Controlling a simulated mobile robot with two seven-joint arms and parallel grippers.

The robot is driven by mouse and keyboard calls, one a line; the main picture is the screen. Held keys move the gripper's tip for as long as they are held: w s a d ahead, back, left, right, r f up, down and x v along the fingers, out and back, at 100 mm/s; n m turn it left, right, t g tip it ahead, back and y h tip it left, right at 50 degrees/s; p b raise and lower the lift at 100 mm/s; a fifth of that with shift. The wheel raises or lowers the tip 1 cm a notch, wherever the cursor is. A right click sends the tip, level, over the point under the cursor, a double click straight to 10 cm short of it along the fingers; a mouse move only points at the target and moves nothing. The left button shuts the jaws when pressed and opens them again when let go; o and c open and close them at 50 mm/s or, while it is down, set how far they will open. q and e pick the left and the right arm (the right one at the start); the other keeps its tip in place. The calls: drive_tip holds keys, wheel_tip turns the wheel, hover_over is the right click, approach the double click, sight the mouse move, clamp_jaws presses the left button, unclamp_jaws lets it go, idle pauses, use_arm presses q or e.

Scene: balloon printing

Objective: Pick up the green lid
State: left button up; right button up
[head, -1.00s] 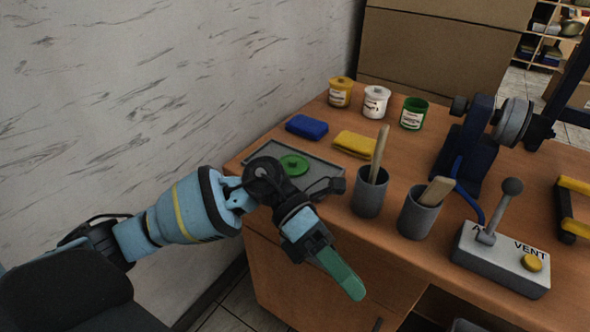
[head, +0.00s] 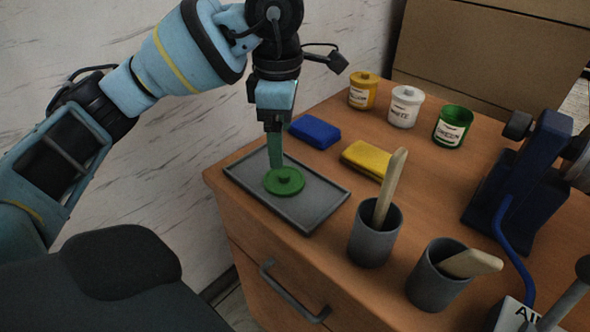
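The green lid (head: 284,182) lies on the grey tray (head: 312,212) at the left end of the wooden workbench, its small knob facing up. My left gripper (head: 275,163) points straight down just behind the lid in the head view. Its green fingers overlap the lid's far edge in the picture. Only one finger face shows, so I cannot tell its opening or whether it touches the lid. The green pot (head: 452,127) stands without a lid at the back of the bench. My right gripper is not in view.
A yellow pot (head: 363,92) and a white pot (head: 404,107) stand lidded beside the green one. Blue cloth (head: 315,132) and yellow cloth (head: 367,159) lie behind the tray. Two grey cups (head: 374,247) with wooden sticks stand right of it. A dark blue machine (head: 522,165) stands farther right.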

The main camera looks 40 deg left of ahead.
sight(285, 174)
use_arm(q)
drive_tip(key=shift+s+f, duration=0.1)
drive_tip(key=shift+f, duration=0.3)
drive_tip(key=shift+s+f, duration=0.1)
drive_tip(key=shift+f, duration=0.95)
drive_tip(key=shift+d+f, duration=0.15)
drive_tip(key=shift+f, duration=0.15)
drive_tip(key=f, duration=0.4)
drive_tip(key=shift+w+d+f+b, duration=0.15)
drive_tip(key=shift+w+f+b, duration=0.05)
drive_tip(key=shift+b, duration=0.1)
drive_tip(key=c, duration=0.7)
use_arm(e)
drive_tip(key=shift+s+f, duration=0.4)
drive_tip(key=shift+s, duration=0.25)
